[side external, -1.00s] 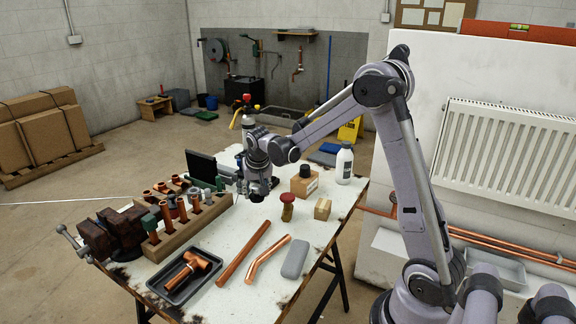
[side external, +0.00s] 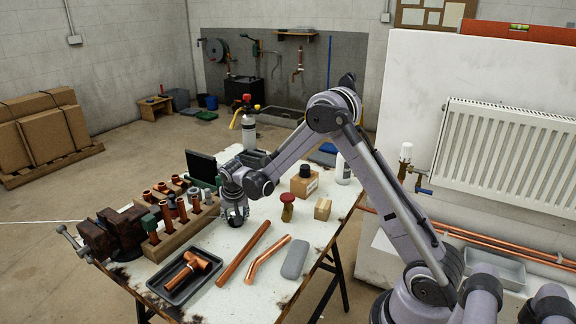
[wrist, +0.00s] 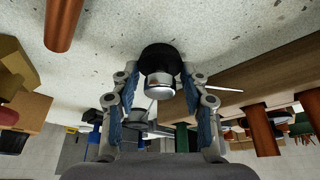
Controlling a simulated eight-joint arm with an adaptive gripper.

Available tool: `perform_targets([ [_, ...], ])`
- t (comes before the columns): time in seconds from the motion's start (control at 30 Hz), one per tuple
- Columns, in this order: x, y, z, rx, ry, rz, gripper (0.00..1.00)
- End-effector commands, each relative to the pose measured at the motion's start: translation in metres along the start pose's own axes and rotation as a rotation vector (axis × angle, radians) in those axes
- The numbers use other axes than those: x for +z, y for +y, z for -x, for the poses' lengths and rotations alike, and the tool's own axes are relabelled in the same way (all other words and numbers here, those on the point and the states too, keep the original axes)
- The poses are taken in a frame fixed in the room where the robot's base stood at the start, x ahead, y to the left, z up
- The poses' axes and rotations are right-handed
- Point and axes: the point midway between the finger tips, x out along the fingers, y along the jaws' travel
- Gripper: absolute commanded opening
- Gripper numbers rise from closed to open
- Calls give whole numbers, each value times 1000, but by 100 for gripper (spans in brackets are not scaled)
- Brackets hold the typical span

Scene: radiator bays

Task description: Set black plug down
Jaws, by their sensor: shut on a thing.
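My gripper (side external: 236,212) points down over the white workbench (side external: 215,240), just right of the wooden rack (side external: 180,225). It is shut on the black plug (wrist: 160,58), which has a wide black end and a shiny metal body between the two blue-padded fingers (wrist: 160,98). In the side view the plug is a small dark shape (side external: 236,222) under the fingers, at or just above the bench top. I cannot tell whether it touches the bench.
The rack holds several copper and grey fittings. A copper pipe (side external: 243,253) lies right of a dark tray (side external: 185,276) with a copper tee. A dark screen (side external: 201,168) stands behind. Bench between gripper and pipe is clear.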

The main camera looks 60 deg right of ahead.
Motion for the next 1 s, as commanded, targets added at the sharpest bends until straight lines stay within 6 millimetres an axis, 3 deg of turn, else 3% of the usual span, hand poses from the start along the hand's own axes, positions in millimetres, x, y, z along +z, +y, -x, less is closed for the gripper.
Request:
perform_targets([
  [0.27,1,0,-3,0,0,0,14],
  [0.3,1,0,-3,0,0,0,54],
  [0.37,1,0,-3,0,0,0,68],
  [0.77,0,0,2,0,0,0,68],
  [1.0,0,0,32,-1,0,2,68],
])
